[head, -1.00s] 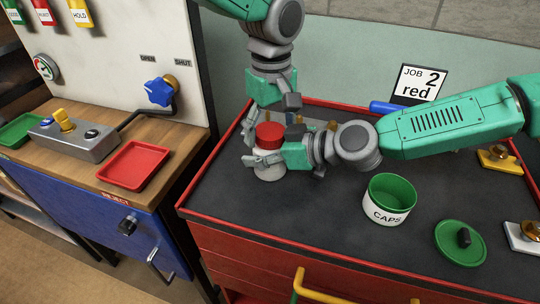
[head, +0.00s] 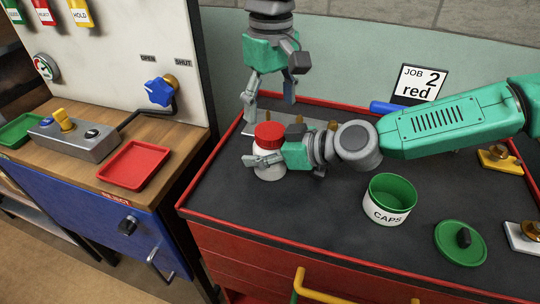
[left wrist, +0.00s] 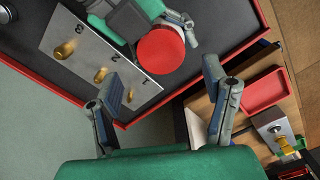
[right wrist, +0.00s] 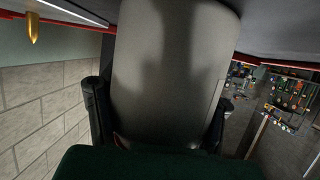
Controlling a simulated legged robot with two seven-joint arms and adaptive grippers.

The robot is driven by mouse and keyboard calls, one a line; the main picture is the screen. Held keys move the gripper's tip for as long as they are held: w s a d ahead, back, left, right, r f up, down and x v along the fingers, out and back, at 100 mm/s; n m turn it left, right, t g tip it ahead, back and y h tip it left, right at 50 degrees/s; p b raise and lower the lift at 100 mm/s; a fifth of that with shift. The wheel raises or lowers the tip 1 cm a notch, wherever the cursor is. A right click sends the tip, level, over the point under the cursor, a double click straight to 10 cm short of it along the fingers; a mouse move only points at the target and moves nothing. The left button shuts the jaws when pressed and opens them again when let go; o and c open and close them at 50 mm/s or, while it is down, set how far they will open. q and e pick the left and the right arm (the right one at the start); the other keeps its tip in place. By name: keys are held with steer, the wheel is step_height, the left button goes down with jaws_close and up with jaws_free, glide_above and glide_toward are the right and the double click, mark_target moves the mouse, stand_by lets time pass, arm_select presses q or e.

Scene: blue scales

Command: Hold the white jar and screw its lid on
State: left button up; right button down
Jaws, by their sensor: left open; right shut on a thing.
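The white jar (head: 268,157) stands upright on the dark bench top in the head view. Its red lid (head: 269,134) sits on top of it; whether it is tight I cannot tell. The lid also shows in the left wrist view (left wrist: 160,50). My right gripper (head: 265,160) is shut around the jar's side. In the right wrist view the jar (right wrist: 170,70) fills the space between the fingers. My left gripper (head: 269,106) is open and empty, raised above and behind the lid, touching nothing. Its spread fingers show in the left wrist view (left wrist: 168,100).
A green CAPS tub (head: 388,205) and a green cover with a black knob (head: 462,242) are at the right of the bench. A metal plate with brass pegs (left wrist: 100,60) lies behind the jar. A red tray (head: 134,164) is on the wooden cabinet.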

mark_target(271, 130)
arm_select(q)
step_height(271, 130, up, 2)
steer(key=shift+r+n, duration=0.1)
steer(key=shift+n, duration=0.8)
steer(key=shift+f, duration=4.05)
steer(key=c, duration=1.2)
steer(key=m, duration=0.3)
